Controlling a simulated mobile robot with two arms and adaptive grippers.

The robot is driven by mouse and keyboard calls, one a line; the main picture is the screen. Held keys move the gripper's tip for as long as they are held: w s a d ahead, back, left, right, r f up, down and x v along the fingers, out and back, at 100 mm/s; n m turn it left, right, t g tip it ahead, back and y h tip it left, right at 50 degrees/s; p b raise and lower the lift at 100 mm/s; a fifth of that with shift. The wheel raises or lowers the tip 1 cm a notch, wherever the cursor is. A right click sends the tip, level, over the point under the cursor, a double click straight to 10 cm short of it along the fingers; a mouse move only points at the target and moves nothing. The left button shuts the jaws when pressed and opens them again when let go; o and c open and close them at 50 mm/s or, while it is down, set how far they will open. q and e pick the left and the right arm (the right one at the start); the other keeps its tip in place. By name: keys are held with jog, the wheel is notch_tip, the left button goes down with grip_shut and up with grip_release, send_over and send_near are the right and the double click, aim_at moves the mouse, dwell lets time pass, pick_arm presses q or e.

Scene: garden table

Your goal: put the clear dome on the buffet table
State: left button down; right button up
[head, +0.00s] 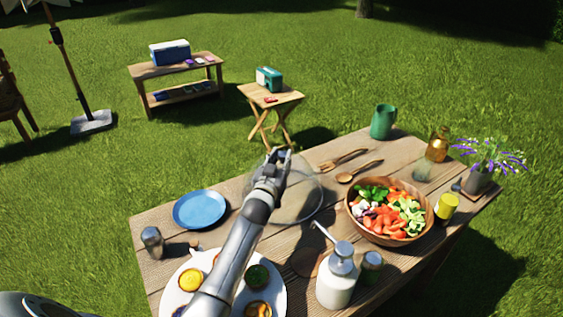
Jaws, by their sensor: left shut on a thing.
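The clear dome (308,205) is a see-through round cover in the middle of the head view, over the wooden table with food (152,222). My left gripper (281,156) is shut on the dome at its top, and my forearm hides part of it. I cannot tell whether the dome's rim touches the boards. My right gripper is not in view.
A blue plate (200,209), white platter of pastries (277,294), pump bottle (338,277) and salad bowl (427,222) surround the dome. Wooden servers (344,159) lie behind it. A low bench with a cooler (170,52) and a folding table (287,97) stand on the grass.

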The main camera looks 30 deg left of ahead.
pick_arm(q)
jog(key=shift+f, duration=0.1)
jog(key=shift+f, duration=0.15)
jog(key=c, duration=1.1)
grip_release()
jog(key=shift+c, duration=0.2)
